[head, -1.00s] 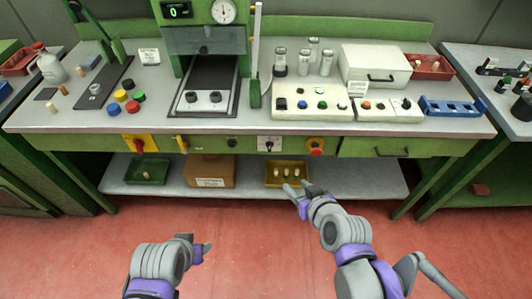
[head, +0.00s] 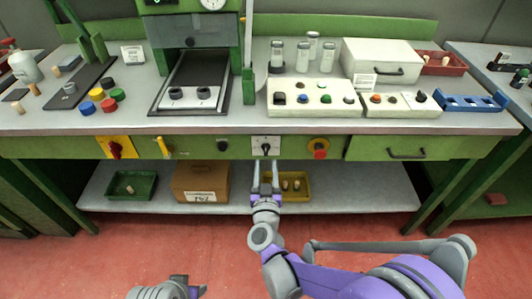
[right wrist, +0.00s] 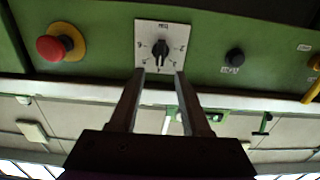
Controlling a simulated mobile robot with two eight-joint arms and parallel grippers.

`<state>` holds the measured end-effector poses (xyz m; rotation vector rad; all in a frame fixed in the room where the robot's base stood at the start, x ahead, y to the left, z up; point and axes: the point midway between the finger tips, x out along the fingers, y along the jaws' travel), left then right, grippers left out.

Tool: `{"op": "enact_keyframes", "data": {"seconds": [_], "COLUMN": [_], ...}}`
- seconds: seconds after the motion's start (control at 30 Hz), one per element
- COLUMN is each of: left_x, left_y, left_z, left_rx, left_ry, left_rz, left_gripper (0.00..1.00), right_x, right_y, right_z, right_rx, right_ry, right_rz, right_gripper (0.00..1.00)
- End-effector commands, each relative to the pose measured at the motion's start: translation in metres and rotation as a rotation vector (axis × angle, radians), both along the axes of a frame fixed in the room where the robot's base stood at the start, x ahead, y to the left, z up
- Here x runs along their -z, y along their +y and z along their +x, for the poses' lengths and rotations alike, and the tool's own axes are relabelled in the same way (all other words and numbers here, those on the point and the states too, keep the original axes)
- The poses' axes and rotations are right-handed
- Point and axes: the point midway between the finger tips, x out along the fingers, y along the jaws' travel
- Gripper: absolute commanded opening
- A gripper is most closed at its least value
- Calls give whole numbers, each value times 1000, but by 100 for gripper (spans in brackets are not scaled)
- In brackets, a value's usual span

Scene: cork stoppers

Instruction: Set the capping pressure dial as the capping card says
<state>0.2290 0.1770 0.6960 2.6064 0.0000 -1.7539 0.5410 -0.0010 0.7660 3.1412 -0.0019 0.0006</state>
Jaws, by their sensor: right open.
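A numbered dial (head: 266,147) with a black pointer knob on a white plate sits on the green front panel of the bench. It also shows in the right wrist view (right wrist: 159,49), its printing upside down and hard to read. My right gripper (head: 265,172) is open and empty, its fingers pointing at the panel just short of the knob. In the right wrist view its two fingers (right wrist: 155,78) stand apart near the plate's lower edge. A small white card (head: 133,54) stands at the back left; its writing is too small to read. My left gripper (head: 195,290) is partly cut off at the bottom.
On the panel beside the dial are a plain black knob (head: 222,145), a red button on yellow (head: 319,148), and a red switch (head: 116,148). Below, the shelf (head: 340,197) holds a cardboard box (head: 200,170) and a yellow bin (head: 307,188).

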Motion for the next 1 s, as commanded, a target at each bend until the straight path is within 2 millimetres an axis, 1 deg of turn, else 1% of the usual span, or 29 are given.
{"op": "enact_keyframes", "data": {"seconds": [0.03, 0.1, 0.2, 0.33, 0.5, 0.77, 0.9, 0.97, 1.0], "left_x": [2, 4, 6, 7, 8, 8, 8, 8, 8], "left_y": [0, 0, 0, 0, 0, 0, 0, 0, 0], "left_z": [0, 0, 1, 1, 1, 1, 1, 1, 1], "left_rx": [0, 0, 0, 0, 0, 0, 0, 0, 0], "left_ry": [1, 1, 2, 2, 3, 2, 2, 2, 2], "left_rz": [0, 0, 0, 0, 0, 0, 0, 0, 0], "left_gripper": [50, 50, 50, 50, 50, 50, 50, 50, 50], "right_x": [1, 1, 1, 1, 0, 0, 0, 0, 0], "right_y": [-1, -1, -1, 0, 0, 0, 0, 0, 0], "right_z": [12, 25, 42, 58, 68, 68, 68, 68, 68], "right_rx": [2, 2, 1, 0, 0, -1, -1, -1, -1], "right_ry": [0, 0, 1, 0, 0, 0, 0, 0, 0], "right_rz": [0, -1, 0, -1, 1, 1, 1, 1, 1], "right_gripper": [48, 48, 48, 48, 48, 48, 22, 12, 4]}}
